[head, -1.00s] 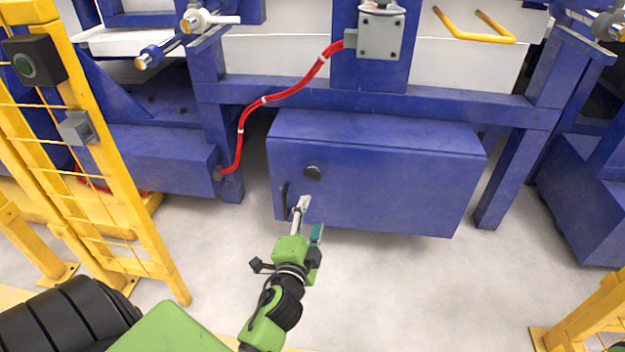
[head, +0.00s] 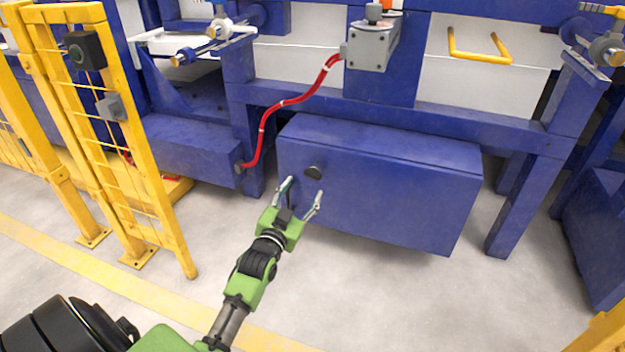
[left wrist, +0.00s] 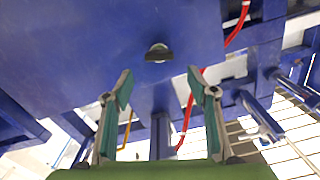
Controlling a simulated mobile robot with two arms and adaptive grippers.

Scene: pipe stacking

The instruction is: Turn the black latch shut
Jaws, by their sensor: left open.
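The black latch (head: 314,172) is a small dark knob on the front of the blue cabinet (head: 390,195), near its upper left corner. In the left wrist view the latch (left wrist: 158,53) shows as a dark piece on a pale round base, above the gap between the fingers. My left gripper (head: 303,190) is open and empty, just below and in front of the latch. Its two fingers also show spread apart in the left wrist view (left wrist: 160,88). The latch appears clear of both fingers. My right gripper is not in view.
A red cable (head: 268,118) hangs at the cabinet's upper left. A yellow fence (head: 150,190) stands at left. A blue leg (head: 508,210) stands right. The floor in front is open.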

